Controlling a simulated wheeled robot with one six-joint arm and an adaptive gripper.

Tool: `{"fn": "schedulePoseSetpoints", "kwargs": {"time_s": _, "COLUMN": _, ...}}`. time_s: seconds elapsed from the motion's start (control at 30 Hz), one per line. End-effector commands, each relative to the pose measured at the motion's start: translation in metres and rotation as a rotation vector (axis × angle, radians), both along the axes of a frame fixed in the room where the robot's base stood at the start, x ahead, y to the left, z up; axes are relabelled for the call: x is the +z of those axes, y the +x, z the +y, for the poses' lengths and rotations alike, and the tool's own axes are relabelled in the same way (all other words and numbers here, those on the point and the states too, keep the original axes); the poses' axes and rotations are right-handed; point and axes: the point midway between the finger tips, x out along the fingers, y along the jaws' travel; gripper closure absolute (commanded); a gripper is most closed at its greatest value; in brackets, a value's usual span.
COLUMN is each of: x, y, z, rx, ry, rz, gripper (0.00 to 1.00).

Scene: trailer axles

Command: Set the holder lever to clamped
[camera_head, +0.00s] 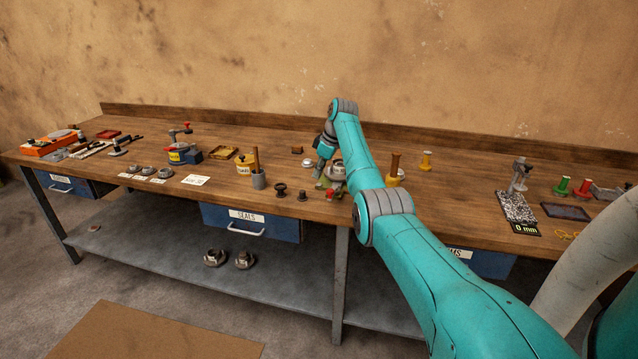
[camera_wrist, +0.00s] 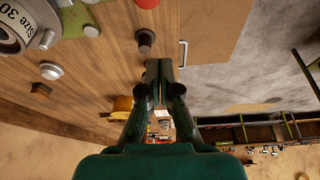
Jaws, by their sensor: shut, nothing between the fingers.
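The holder with a metal hub (camera_head: 337,170) stands on the bench, partly hidden behind my arm. In the wrist view the hub (camera_wrist: 14,30) is cut off at the top left and reads "Size 30", with a green part (camera_wrist: 80,20) beside it. A red round part (camera_wrist: 148,3) at the top edge may be the lever's knob; the lever itself and its setting cannot be made out. My gripper (camera_wrist: 159,66) is shut and empty, fingertips apart from the red part.
Small dark brown parts (camera_head: 280,189) stand near the bench's front edge, with a grey cup (camera_head: 259,180) to their left. A brown post on a yellow base (camera_head: 394,168) stands right of my arm. The blue seals drawer (camera_head: 270,228) hangs below the bench top.

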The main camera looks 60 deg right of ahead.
Motion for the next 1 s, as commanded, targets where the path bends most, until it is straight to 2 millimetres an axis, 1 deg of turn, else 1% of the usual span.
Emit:
{"fn": "schedulePoseSetpoints", "kwargs": {"time_s": 0.03, "x": 0.01, "y": -0.003, "z": -0.003, "rx": -0.002, "ry": -0.001, "rz": -0.001, "gripper": 1.0}}
{"fn": "schedulePoseSetpoints", "kwargs": {"time_s": 0.1, "x": 0.02, "y": -0.007, "z": -0.005, "rx": -0.002, "ry": -0.001, "rz": -0.001, "gripper": 1.0}}
{"fn": "schedulePoseSetpoints", "kwargs": {"time_s": 0.2, "x": 0.033, "y": -0.011, "z": -0.007, "rx": -0.001, "ry": 0.0, "rz": -0.001, "gripper": 1.0}}
{"fn": "schedulePoseSetpoints", "kwargs": {"time_s": 0.3, "x": 0.041, "y": -0.014, "z": -0.008, "rx": 0.0, "ry": 0.0, "rz": -0.001, "gripper": 1.0}}
{"fn": "schedulePoseSetpoints", "kwargs": {"time_s": 0.47, "x": 0.045, "y": -0.015, "z": -0.008, "rx": 0.001, "ry": 0.002, "rz": 0.0, "gripper": 1.0}}
{"fn": "schedulePoseSetpoints", "kwargs": {"time_s": 1.0, "x": 0.045, "y": -0.015, "z": -0.008, "rx": 0.0, "ry": 0.001, "rz": 0.0, "gripper": 1.0}}
